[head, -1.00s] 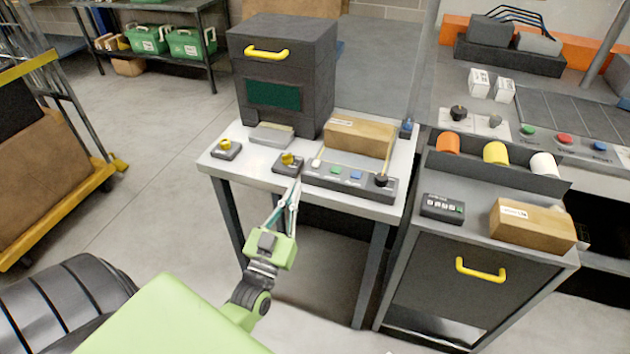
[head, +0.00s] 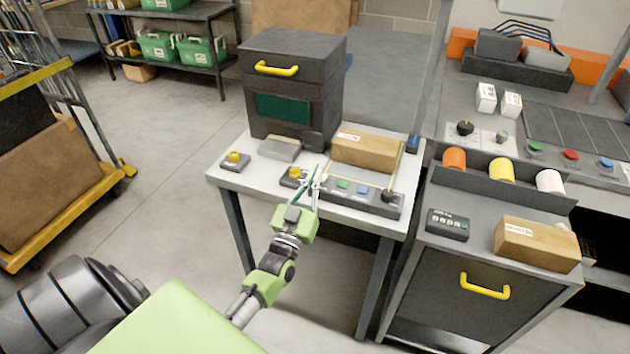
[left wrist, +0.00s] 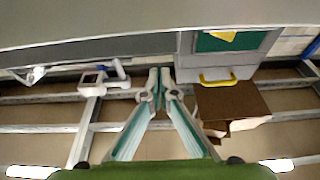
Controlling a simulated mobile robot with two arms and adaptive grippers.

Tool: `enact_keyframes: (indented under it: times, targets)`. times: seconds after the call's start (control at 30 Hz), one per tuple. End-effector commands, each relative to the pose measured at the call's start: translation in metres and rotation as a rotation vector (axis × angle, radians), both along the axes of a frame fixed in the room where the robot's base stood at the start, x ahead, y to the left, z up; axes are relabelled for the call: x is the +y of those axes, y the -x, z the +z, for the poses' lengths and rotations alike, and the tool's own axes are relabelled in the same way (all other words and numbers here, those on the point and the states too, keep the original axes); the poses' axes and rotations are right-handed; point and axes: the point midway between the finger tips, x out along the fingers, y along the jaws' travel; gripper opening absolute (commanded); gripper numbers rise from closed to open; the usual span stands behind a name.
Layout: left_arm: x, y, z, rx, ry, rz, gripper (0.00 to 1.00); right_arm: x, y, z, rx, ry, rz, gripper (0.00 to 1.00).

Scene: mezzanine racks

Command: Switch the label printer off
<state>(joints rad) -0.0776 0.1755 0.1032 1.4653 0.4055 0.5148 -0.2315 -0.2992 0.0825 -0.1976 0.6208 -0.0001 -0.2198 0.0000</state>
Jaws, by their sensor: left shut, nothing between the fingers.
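A dark grey boxy machine (head: 293,85) with a yellow handle and a dark green window stands on a white-topped table (head: 228,177); it may be the label printer, but I read no name on it. Before it are two small grey boxes with yellow knobs, one at the left (head: 235,160) and one nearer the middle (head: 294,176). A grey button strip (head: 375,198) has green and blue buttons and a black knob. My left gripper (head: 314,177) is shut and empty over the strip's left end, partly hiding it. Its fingertips meet in the left wrist view (left wrist: 159,76). My right gripper is out of view.
A cardboard box (head: 366,151) lies behind the strip. To the right, a grey cabinet (head: 465,270) carries a small keypad (head: 447,224), another carton (head: 537,244) and coloured rolls. A loaded cart (head: 65,190) stands at the left. The floor between is clear.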

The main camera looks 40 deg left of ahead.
Motion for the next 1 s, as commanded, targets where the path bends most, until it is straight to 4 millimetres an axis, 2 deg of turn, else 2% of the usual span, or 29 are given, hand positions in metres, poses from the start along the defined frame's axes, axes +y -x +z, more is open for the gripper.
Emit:
enact_keyframes:
  times: [0.03,0.2,0.67,0.77,1.0]
  targets:
    - [0.000,0.001,-0.012,0.008,0.000,0.000,0.00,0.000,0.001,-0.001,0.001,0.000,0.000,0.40]
    - [0.000,0.001,-0.026,0.004,0.001,-0.001,0.00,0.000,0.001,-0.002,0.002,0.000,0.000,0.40]
    - [0.000,0.002,-0.031,0.002,0.000,0.000,0.00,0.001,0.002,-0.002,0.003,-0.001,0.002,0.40]
    - [0.000,0.002,-0.036,-0.007,-0.002,0.000,0.00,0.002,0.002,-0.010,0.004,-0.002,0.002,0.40]
    - [0.000,0.002,-0.050,-0.080,-0.020,0.000,0.00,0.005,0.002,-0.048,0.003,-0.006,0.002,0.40]
